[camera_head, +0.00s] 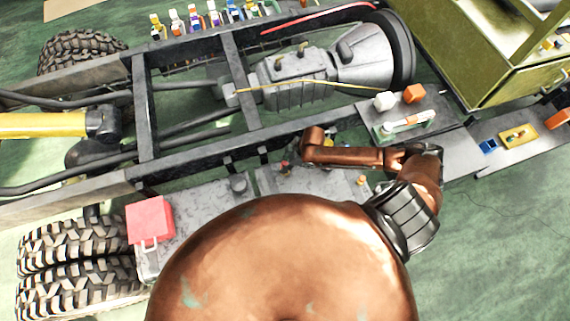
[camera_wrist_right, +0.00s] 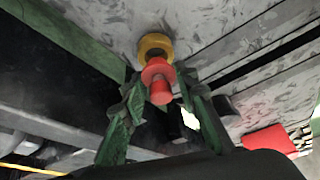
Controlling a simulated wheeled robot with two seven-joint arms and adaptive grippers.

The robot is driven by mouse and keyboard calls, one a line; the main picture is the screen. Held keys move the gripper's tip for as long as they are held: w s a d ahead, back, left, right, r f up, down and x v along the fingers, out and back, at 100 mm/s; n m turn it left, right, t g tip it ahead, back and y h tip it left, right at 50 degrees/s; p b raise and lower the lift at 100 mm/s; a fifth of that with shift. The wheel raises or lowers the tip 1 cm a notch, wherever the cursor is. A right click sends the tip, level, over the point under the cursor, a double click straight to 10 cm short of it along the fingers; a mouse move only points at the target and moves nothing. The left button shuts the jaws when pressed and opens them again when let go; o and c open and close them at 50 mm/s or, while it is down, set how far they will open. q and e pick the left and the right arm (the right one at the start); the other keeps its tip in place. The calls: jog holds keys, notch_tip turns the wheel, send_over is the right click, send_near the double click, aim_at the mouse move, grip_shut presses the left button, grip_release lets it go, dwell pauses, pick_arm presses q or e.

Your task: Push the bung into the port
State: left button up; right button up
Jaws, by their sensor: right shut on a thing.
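The red bung (camera_wrist_right: 161,91) has a round flange and a narrower stub. In the right wrist view it lies between the two green fingers of my right gripper (camera_wrist_right: 157,97), which are shut on it. A yellow ring-shaped port (camera_wrist_right: 154,46) sits on the grey tank surface just beyond the bung. The bung's flange overlaps the port's near edge in this view. I cannot tell how deep the bung sits in it. In the head view my copper right arm covers much of the grip area. My left gripper is not in view.
Dark chassis rails (camera_head: 185,157) run beside the grey tank (camera_head: 205,205). A red box (camera_head: 150,220) stands on the tank's left part and also shows in the wrist view (camera_wrist_right: 268,140). A grey gearbox (camera_head: 300,85) lies between the rails. A tray with small parts (camera_head: 404,130) is at right.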

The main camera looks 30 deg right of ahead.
jog(key=shift+f+b, duration=0.3)
jog(key=shift+f, duration=0.55)
jog(key=o, duration=1.1)
jog(key=shift+r, duration=0.1)
jog(key=v, duration=1.2)
